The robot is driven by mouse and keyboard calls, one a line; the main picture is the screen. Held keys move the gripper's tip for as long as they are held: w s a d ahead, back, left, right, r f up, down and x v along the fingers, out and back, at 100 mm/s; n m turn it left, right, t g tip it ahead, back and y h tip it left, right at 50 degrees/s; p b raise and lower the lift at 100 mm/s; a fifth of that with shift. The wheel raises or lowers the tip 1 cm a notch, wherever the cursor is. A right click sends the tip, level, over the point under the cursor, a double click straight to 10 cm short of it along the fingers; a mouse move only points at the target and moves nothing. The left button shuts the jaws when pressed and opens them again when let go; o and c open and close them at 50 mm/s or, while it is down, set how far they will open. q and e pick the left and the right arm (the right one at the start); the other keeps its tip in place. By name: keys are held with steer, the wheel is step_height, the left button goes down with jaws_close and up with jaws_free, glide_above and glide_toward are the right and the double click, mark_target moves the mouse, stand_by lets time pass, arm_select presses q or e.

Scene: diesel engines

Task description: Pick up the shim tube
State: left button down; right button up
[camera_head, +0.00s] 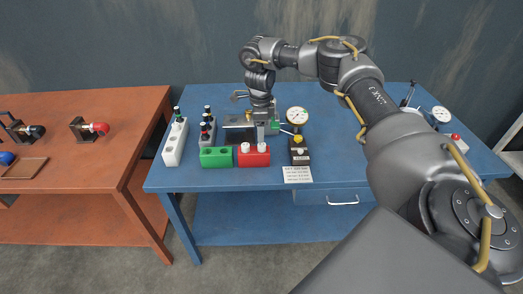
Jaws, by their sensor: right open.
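My right gripper (261,134) points down over the blue table, just behind the red block (254,159). It is open, and I see nothing held in it. Two small white-topped pieces (245,148) stand in the red block. Dark bottle-like pieces with green tops stand in the white rack (172,149) and the grey rack (200,141) on the left. I cannot tell for sure which piece is the shim tube. My left gripper is not in view.
A green block (215,158) with holes sits left of the red block. A gauge (297,116) on a black stand and a white label card (297,174) are to the right. A second gauge (441,114) stands far right. An orange table (95,185) is at left.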

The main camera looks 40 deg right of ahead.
mark_target(262, 145)
steer(key=shift+d+f, duration=0.1)
steer(key=shift+f, duration=0.75)
steer(key=shift+s+f+p, duration=0.15)
steer(key=shift+f+p, duration=0.25)
steer(key=shift+p, duration=0.15)
step_height(262, 145, down, 4)
steer(key=shift+d+r+p, duration=0.15)
steer(key=shift+p, duration=0.55)
steer(key=shift+f, duration=0.35)
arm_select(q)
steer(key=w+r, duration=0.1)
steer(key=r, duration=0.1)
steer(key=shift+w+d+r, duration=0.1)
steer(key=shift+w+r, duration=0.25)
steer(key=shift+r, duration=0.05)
arm_select(e)
steer(key=shift+c, duration=0.3)
steer(key=c, duration=1)
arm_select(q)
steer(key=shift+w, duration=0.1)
